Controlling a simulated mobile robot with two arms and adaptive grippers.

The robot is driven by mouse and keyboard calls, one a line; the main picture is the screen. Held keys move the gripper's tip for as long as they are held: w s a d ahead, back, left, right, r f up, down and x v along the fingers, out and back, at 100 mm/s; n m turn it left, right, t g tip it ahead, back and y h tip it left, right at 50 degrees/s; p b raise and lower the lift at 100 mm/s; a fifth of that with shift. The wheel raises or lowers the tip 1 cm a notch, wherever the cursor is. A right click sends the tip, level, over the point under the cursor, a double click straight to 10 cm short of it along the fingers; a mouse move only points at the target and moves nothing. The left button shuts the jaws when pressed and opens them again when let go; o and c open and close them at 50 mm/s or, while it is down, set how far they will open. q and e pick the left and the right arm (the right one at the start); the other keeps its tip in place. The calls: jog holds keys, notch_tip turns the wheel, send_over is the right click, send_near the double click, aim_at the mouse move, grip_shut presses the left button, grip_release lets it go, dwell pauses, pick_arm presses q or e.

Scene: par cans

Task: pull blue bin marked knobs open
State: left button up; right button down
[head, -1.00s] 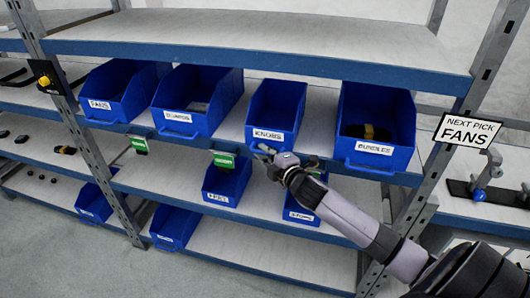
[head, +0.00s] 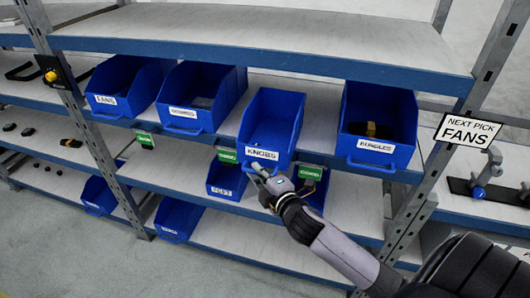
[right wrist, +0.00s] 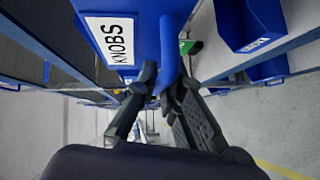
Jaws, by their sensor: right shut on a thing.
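The blue bin marked KNOBS (head: 272,118) sits on the middle shelf, its front jutting out past the shelf's blue front edge. Its inside looks empty from here. My right gripper (head: 261,174) is at the bin's front, just below the label. In the right wrist view, the KNOBS label (right wrist: 112,40) is on the left, and my right gripper's dark fingers (right wrist: 165,88) are closed around the bin's blue handle (right wrist: 170,55). My left gripper is not in view.
The BUNDLES bin (head: 378,110) stands to the right with a dark and yellow item inside. The bins marked FANS (head: 115,80) and another bin (head: 190,100) stand to the left. A NEXT PICK FANS sign (head: 467,130) hangs by the right post. Lower bins sit below.

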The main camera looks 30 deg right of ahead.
jog(key=shift+s+a, duration=0.8)
jog(key=shift+a, duration=0.1)
jog(key=c, duration=1.7)
grip_release()
jog(key=shift+s, duration=0.1)
jog(key=s, duration=0.4)
jog(key=s+r, duration=0.1)
jog(key=s, duration=0.6)
jog(key=shift+s+a+r, duration=0.35)
jog(key=shift+a+r, duration=0.05)
